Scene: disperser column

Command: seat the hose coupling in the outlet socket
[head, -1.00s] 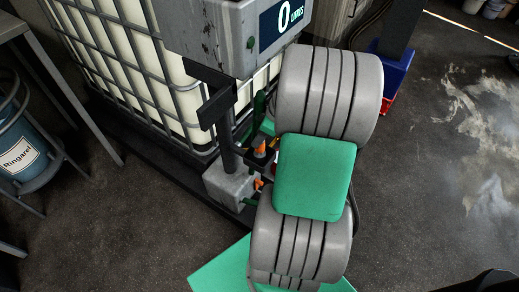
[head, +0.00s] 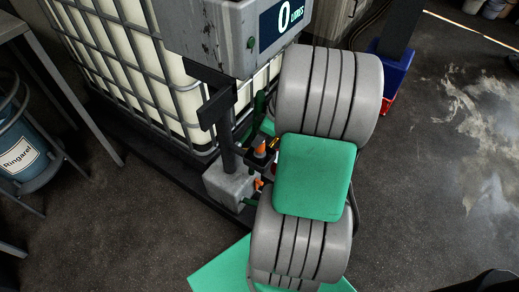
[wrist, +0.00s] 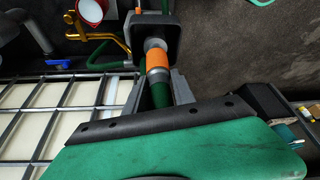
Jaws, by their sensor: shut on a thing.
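In the wrist view my gripper (wrist: 160,86) is shut on the hose coupling (wrist: 157,60), an orange sleeve with a silver collar on a dark green hose (wrist: 160,94). The coupling's front end points at a dark, square-edged fitting (wrist: 139,34), which looks like the outlet socket. The two overlap in this view, and I cannot tell whether the coupling's end is inside or just in front of it. A small orange cone-shaped part (head: 260,149) shows beside the arm, near the grey post.
A caged white tank (head: 120,70) stands left of my arm. A display box (head: 235,35) reading 0 litres hangs above the post. Open floor (head: 435,190) lies right.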

